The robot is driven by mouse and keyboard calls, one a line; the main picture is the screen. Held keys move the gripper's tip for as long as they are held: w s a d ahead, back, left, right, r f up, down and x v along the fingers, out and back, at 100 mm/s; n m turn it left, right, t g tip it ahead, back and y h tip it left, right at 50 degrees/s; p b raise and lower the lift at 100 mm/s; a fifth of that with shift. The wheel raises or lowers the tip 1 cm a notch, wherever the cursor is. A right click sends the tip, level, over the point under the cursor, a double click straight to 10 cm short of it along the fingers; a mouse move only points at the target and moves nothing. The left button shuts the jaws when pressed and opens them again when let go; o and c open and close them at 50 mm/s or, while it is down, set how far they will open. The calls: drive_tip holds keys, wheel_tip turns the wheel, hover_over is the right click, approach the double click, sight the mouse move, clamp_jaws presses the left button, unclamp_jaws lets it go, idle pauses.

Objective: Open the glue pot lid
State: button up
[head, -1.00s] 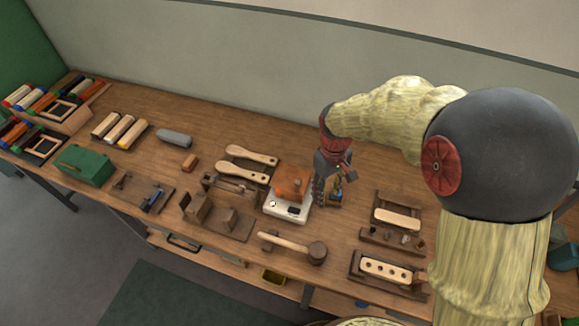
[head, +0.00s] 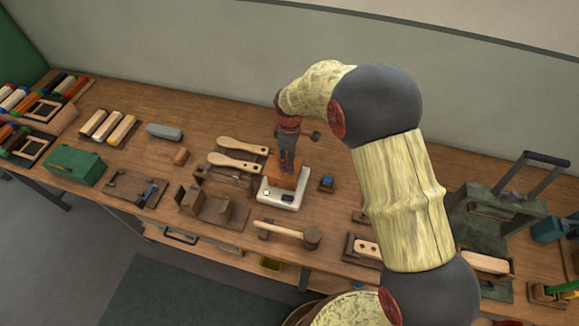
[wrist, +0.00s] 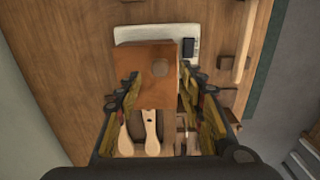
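The glue pot is an orange-brown box (head: 277,171) on a white base unit (head: 283,199) in the middle of the bench.
Two wooden paddles (head: 235,161) lie left of the pot. A mallet (head: 285,233) lies in front, and a small blue-topped item (head: 327,183) stands to the right. Wooden fixtures (head: 212,205) are at the front left. The bench behind the pot is clear.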

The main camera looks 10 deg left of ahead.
drive_tip(key=shift+f, duration=2.1)
clamp_jaws()
